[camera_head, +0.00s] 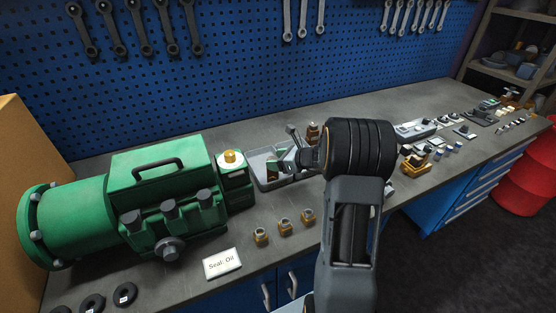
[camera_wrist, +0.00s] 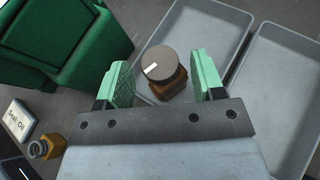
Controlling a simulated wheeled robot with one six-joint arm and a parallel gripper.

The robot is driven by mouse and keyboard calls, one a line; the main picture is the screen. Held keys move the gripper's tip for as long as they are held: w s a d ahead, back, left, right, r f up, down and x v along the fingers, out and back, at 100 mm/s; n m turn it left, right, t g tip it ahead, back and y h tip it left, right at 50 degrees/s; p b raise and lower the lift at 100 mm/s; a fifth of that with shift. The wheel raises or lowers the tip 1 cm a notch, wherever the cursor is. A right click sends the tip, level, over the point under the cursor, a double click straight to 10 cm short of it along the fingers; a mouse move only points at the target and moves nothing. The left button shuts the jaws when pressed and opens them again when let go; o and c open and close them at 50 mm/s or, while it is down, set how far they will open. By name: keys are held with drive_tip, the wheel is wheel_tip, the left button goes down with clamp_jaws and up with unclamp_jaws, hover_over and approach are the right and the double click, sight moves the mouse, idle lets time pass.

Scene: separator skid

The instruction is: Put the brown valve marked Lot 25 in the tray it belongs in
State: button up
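A brown valve (camera_wrist: 170,86) with a round dark-grey cap and a white mark stands between my fingers in the wrist view; the lettering is too small to read. My gripper (camera_wrist: 163,80) is open, with its green pads on either side of the valve and a gap visible on the left. The valve appears to be inside the left grey tray (camera_wrist: 207,30), near its left rim. A second grey tray (camera_wrist: 287,75) lies to its right.
A green machine (camera_head: 155,190) stands left of the trays. Another brown item (camera_head: 313,132) is behind my gripper. Small parts (camera_head: 450,140) crowd the bench's right.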

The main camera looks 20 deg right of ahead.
drive_tip(key=shift+r, duration=0.1)
drive_tip(key=b+v, duration=0.1)
drive_tip(key=v, duration=1)
drive_tip(key=s+a+r+n+g+h, duration=0.1)
drive_tip(key=s+a+n+g, duration=0.25)
drive_tip(key=a+n, duration=0.3)
drive_tip(key=s+a+r+n+g, duration=0.1)
drive_tip(key=s+a+n+g, duration=0.25)
drive_tip(key=a+n, duration=0.35)
drive_tip(key=s+a+n+h, duration=0.4)
drive_tip(key=s+n, duration=0.6)
drive_tip(key=n, duration=0.5)
drive_tip(key=shift+s+a+r+t+h, duration=0.15)
drive_tip(key=shift+s+r+t+h, duration=0.2)
drive_tip(key=shift+h, duration=0.95)
